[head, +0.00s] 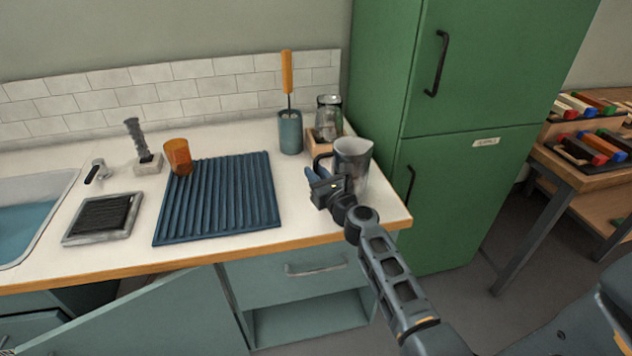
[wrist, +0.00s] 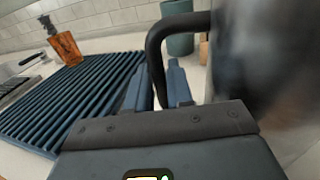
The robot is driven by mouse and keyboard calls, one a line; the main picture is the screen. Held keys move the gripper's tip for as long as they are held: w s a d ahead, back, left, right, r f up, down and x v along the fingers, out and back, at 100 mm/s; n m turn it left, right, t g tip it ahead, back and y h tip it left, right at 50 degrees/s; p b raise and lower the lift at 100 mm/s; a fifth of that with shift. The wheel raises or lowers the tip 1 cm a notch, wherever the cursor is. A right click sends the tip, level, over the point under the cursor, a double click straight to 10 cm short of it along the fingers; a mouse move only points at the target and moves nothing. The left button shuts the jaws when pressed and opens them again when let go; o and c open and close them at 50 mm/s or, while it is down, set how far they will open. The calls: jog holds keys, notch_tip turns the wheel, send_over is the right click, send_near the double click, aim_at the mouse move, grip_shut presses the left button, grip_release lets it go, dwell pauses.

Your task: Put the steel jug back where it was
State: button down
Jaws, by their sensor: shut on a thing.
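The steel jug (head: 353,162) is upright at the right end of the worktop, with its dark handle on its left side. I cannot tell whether its base touches the worktop. My gripper (head: 318,178) is at the handle, and its jaws are shut on it. In the wrist view the jug (wrist: 262,60) fills the right side, blurred and close. Its black handle (wrist: 153,50) curves down between the blue fingers of my gripper (wrist: 163,88). The lower part of the jug is partly hidden by my gripper in the head view.
A ribbed blue mat (head: 219,197) lies left, with an orange tumbler (head: 178,157) at its back edge. A blue-grey pot (head: 290,132) with an orange-handled tool and a glass jar (head: 328,112) in a wooden holder stand behind the jug. A green fridge (head: 470,200) borders the worktop's right.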

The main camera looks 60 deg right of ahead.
jog(key=shift+f, duration=0.25)
jog(key=c, duration=1.4)
grip_release()
jog(key=shift+f, duration=0.1)
jog(key=shift+c, duration=0.2)
jog(key=o, duration=0.4)
jog(key=shift+o, duration=0.2)
